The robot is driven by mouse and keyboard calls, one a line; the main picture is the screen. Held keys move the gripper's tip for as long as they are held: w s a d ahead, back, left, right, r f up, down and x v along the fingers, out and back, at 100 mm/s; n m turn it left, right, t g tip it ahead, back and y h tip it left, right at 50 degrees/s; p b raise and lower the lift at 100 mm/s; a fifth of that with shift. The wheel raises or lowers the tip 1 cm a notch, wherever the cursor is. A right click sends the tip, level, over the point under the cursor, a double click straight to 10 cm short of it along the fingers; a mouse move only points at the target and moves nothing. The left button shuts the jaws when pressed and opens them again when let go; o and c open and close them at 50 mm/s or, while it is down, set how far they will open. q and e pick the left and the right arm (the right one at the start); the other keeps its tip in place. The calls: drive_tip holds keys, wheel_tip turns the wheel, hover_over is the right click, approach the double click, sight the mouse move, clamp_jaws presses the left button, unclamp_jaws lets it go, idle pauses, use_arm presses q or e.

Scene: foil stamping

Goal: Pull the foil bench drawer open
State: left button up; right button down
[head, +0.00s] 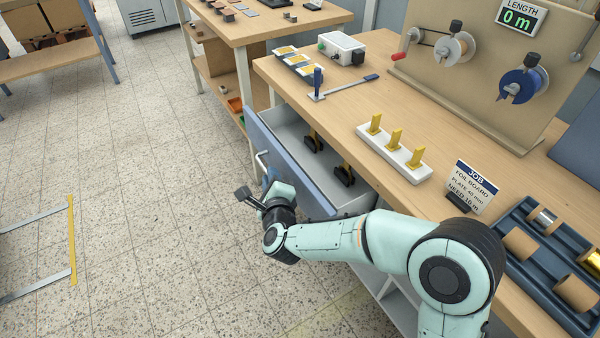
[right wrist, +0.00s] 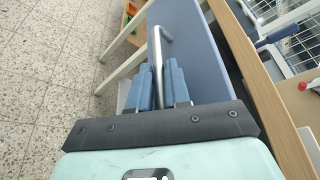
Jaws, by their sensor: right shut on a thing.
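The foil bench drawer stands pulled out from the bench, and its blue-grey front (head: 290,160) is well clear of the worktop edge. Its light interior shows, with two black-based tools (head: 314,143) in it. The silver bar handle (head: 261,159) is on the drawer front and also shows in the right wrist view (right wrist: 157,55). My right gripper (head: 269,176) is shut on the handle, with its blue fingers (right wrist: 160,85) on either side of the bar. My left gripper is not in view.
The wooden bench top (head: 430,130) holds a white rack of yellow pieces (head: 394,150), a job sign (head: 474,184) and a blue roll tray (head: 522,250). Another bench (head: 262,28) stands behind. The tiled floor (head: 150,180) left of the drawer is clear.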

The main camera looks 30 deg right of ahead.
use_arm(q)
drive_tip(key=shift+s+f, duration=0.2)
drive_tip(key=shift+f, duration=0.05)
use_arm(e)
drive_tip(key=s+a, duration=0.1)
drive_tip(key=a, duration=1.5)
drive_tip(key=shift+s, duration=0.15)
drive_tip(key=c, duration=1.2)
unclamp_jaws()
drive_tip(key=shift+o, duration=0.2)
use_arm(q)
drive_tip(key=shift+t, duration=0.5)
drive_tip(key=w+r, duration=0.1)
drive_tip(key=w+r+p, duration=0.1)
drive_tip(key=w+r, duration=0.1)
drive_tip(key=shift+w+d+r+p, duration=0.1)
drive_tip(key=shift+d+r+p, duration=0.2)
drive_tip(key=shift+p, duration=0.05)
use_arm(e)
drive_tip(key=v, duration=1.3)
drive_tip(key=shift+s, duration=0.15)
